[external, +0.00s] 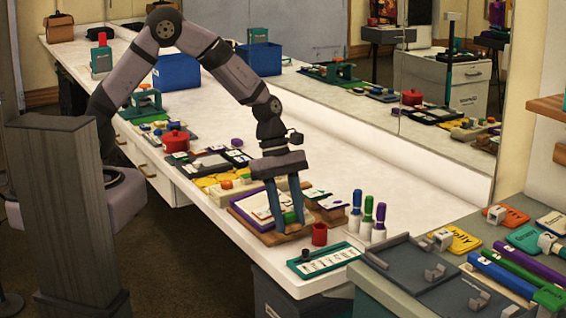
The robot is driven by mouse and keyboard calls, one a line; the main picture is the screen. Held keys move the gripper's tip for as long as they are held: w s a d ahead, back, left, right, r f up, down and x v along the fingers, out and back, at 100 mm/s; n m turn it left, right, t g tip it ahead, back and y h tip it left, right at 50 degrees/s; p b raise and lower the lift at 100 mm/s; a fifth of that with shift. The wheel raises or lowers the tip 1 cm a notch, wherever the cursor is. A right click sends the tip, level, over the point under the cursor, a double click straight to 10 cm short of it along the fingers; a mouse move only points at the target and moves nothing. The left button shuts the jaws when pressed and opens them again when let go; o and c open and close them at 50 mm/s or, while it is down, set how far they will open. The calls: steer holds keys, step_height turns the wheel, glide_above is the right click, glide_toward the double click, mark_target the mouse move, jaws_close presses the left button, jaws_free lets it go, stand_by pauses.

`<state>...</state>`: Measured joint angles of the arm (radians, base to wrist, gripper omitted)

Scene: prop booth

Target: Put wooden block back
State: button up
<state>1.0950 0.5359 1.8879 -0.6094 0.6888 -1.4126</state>
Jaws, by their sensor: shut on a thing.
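My gripper (288,220) points down over the cluttered near part of the white counter. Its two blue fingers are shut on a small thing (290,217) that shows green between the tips. I cannot tell whether this is the wooden block, as the fingers hide most of it. Below and around the tips lie a brown wooden board (270,238) and a purple-edged panel (243,212) with pale cards on it. Brown wooden pieces (331,213) stand just to the right of the fingers.
A red cup (320,234), several capped bottles (367,213) and a teal tray (324,260) stand near the counter's front end. A grey tray (425,270) is on the bench at right. The counter (400,180) is clear along the mirror.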

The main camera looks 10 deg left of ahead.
mark_target(288, 253)
steer(key=shift+f, duration=3.1)
steer(key=shift+f, duration=0.2)
steer(key=o, duration=1)
steer(key=shift+c, duration=0.2)
steer(key=shift+r, duration=0.1)
steer(key=v, duration=1.2)
steer(key=shift+r, duration=0.1)
